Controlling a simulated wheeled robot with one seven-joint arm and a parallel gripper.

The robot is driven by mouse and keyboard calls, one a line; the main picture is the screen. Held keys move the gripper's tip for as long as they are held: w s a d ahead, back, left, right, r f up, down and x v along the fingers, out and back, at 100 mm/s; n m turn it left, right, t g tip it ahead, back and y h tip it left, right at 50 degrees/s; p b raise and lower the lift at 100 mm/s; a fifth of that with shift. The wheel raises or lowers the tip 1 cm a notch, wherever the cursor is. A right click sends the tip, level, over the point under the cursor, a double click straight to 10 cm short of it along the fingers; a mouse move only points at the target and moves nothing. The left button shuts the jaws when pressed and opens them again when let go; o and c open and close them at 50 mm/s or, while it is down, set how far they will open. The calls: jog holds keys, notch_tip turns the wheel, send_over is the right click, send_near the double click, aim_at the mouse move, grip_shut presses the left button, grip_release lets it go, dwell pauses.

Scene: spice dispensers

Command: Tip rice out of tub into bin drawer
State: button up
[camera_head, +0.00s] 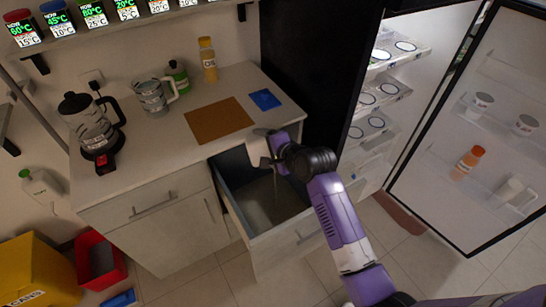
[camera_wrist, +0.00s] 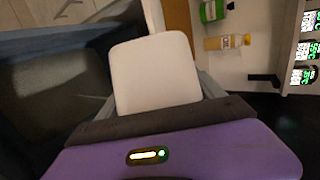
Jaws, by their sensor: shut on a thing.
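A pale white tub (camera_head: 257,146) is held by my gripper (camera_head: 272,161) above the back of the open bin drawer (camera_head: 238,211). In the wrist view the tub (camera_wrist: 155,72) shows its smooth, pale face, between my grey fingers. My gripper is shut on it. The tub looks tilted, but its opening and contents are hidden. A faint pale streak shows below it inside the drawer; I cannot tell whether it is falling rice. The drawer's dark interior fills the left of the wrist view (camera_wrist: 50,85).
The counter above holds a brown board (camera_head: 218,120), a blue packet (camera_head: 265,99), an oil bottle (camera_head: 208,60), a green bottle (camera_head: 179,77), a mug (camera_head: 153,97) and a coffee press (camera_head: 92,125). The open fridge door (camera_head: 480,130) stands at right.

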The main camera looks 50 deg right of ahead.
jog(key=shift+s+d+r+m+t+y+b, duration=0.15)
jog(key=shift+s+d+m+t+y+b, duration=0.1)
jog(key=shift+d+m+t+y+b, duration=0.15)
jog(key=shift+s+d+r+m+t+y+b, duration=0.1)
jog(key=shift+s+d+m+t+y+b, duration=0.15)
jog(key=shift+d+m+t+y, duration=0.2)
dwell(1.8)
jog(key=shift+s+d+m+t+y+b, duration=0.55)
jog(key=shift+d+m+t+b, duration=0.35)
jog(key=shift+b, duration=0.3)
dwell(1.3)
